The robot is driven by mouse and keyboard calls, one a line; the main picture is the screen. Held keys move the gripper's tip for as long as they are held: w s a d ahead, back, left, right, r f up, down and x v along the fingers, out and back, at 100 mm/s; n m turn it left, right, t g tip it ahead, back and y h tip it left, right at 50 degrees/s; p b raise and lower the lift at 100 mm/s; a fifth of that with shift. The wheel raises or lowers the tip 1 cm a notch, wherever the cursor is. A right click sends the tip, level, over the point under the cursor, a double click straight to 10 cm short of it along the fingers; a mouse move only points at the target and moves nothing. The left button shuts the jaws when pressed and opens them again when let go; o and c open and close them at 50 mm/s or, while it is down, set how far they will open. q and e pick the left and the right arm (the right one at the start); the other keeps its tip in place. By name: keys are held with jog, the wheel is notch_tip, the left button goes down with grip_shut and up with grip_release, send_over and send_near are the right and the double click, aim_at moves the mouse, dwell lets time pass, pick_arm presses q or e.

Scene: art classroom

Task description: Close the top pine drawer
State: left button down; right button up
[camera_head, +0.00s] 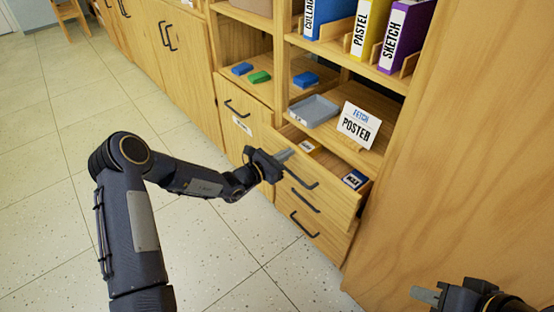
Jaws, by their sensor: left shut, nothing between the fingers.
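The top pine drawer (322,190) is in the right half of the head view, pulled out from the cabinet. Its dark bar handle (301,180) is on the front panel. Inside it lie a small pale labelled item (307,146) and a dark blue labelled item (355,179). My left gripper (284,155) is shut and empty, at the upper left part of the drawer front. I cannot tell whether it touches the panel. My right gripper (424,294) is at the bottom right, away from the drawer; its jaw opening is unclear.
Shut drawers with dark handles (305,200) are below. The shelf above holds a grey tray (313,111) and a poster sign (358,125). A tall wood panel (460,150) stands on the right. The tiled floor (60,200) is clear on the left.

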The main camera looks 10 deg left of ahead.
aim_at(297, 147)
pick_arm(q)
jog(key=x, duration=0.6)
jog(key=shift+w+d+b, duration=0.1)
jog(key=shift+b, duration=0.3)
jog(key=shift+w+r, duration=0.15)
jog(key=shift+w, duration=0.05)
jog(key=shift+d+r, duration=0.1)
jog(key=shift+r, duration=0.05)
